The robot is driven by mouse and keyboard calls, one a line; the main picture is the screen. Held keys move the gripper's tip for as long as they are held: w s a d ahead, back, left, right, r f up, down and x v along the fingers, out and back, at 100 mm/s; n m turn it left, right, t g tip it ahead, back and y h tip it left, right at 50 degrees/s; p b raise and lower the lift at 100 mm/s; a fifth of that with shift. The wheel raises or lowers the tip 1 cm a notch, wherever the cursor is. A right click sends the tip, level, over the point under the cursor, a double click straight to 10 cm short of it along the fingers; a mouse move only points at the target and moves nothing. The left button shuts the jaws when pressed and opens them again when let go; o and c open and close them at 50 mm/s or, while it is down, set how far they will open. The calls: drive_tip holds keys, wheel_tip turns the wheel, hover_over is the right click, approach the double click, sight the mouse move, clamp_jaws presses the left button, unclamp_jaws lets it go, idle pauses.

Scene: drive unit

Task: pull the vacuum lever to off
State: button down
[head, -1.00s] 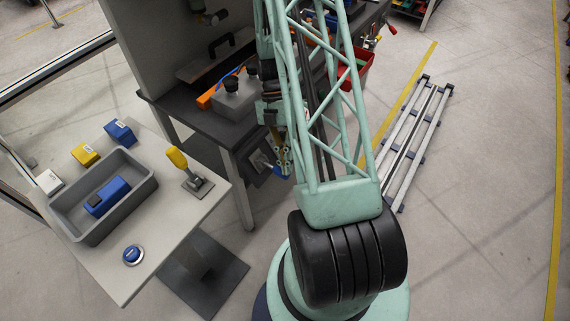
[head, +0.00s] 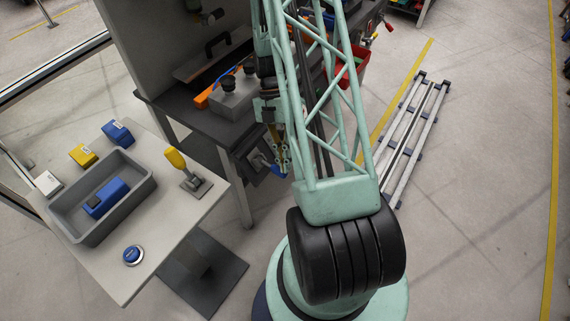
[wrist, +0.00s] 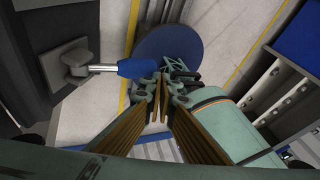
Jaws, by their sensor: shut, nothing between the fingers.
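A lever with a blue handle (wrist: 138,67) and a metal rod sticks out from a grey square mount (wrist: 70,65) in the wrist view. No label on it is readable. In the head view its blue end (head: 278,171) shows at the workbench's front side, partly hidden by my gripper. My gripper (wrist: 160,80) is shut and empty, with its fingertips right beside the free end of the blue handle. I cannot tell whether they touch. In the head view my gripper (head: 281,156) hangs low at the bench's front side.
The dark workbench (head: 180,118) carries a grey block with black knobs (head: 237,96). A pale table (head: 128,280) at left holds a grey tray (head: 88,232), a yellow-handled lever (head: 177,160) and a blue button (head: 133,255). The floor at right is open beside metal rails (head: 425,125).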

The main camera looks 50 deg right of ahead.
wheel_tip(320, 180, up, 3)
drive_tip(key=shift+w+f+p, duration=0.1)
drive_tip(key=shift+f+p, duration=0.05)
drive_tip(key=shift+p, duration=0.55)
drive_tip(key=shift+d+r, duration=0.1)
drive_tip(key=shift+r, duration=0.25)
drive_tip(key=s+d+r+p, duration=0.1)
drive_tip(key=s+d+r, duration=0.2)
drive_tip(key=s+r, duration=0.3)
drive_tip(key=shift+s+d, duration=0.2)
drive_tip(key=shift+s, duration=0.1)
drive_tip(key=shift+w+r, duration=0.1)
drive_tip(key=shift+r, duration=0.05)
